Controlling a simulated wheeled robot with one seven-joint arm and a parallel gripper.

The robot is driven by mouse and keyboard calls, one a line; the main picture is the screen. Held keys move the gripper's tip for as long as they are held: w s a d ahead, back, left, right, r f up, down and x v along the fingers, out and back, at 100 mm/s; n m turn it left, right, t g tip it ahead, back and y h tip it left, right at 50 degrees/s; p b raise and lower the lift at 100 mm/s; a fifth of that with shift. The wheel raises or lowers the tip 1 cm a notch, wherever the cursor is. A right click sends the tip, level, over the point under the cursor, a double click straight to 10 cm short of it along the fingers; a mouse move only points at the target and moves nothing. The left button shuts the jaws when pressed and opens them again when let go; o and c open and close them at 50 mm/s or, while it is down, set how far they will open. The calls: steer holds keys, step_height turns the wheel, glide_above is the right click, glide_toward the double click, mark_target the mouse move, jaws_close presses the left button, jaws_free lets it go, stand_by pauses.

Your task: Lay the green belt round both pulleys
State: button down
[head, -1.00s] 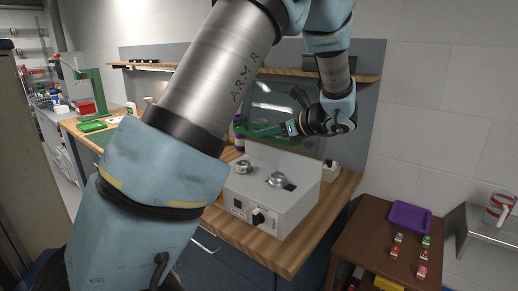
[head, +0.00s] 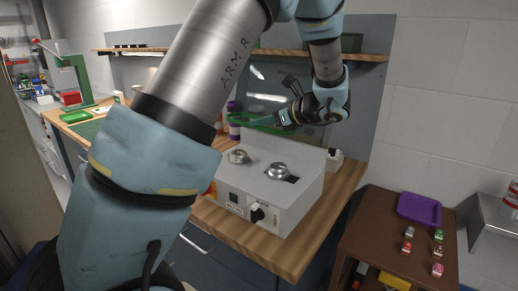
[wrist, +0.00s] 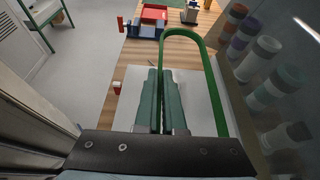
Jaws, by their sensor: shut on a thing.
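The green belt (wrist: 219,85) is a long loop. In the wrist view its rounded end reaches ahead of my gripper (wrist: 160,72) and one strand runs down the right side. My gripper's teal fingers are shut on the other strand. In the head view the belt (head: 243,117) hangs in the air with my gripper (head: 258,122), above and behind the pulley box (head: 295,208). Two silver pulleys, the left (head: 238,157) and the right (head: 278,171), stand on the box top, apart from the belt. The right pulley sits at a dark slot.
The box stands on a wooden bench (head: 290,255), with a knob (head: 257,214) on its front. Purple-banded bottles (head: 234,124) stand behind it. A shelf (head: 372,57) runs above. A brown table (head: 375,225) with a purple tray (head: 420,208) stands at the right.

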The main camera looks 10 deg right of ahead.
steer(key=b, duration=0.5)
glide_above(259, 175)
step_height(259, 175, down, 6)
steer(key=shift+r, duration=0.2)
steer(key=shift+r+p, duration=0.15)
steer(key=shift+p, duration=0.4)
steer(key=shift+f+b, duration=1.3)
steer(key=shift+f, duration=1.05)
steer(key=shift+f+b, duration=0.95)
steer(key=shift+f, duration=1.25)
steer(key=c, duration=0.9)
jaws_free()
steer(key=shift+c, duration=0.2)
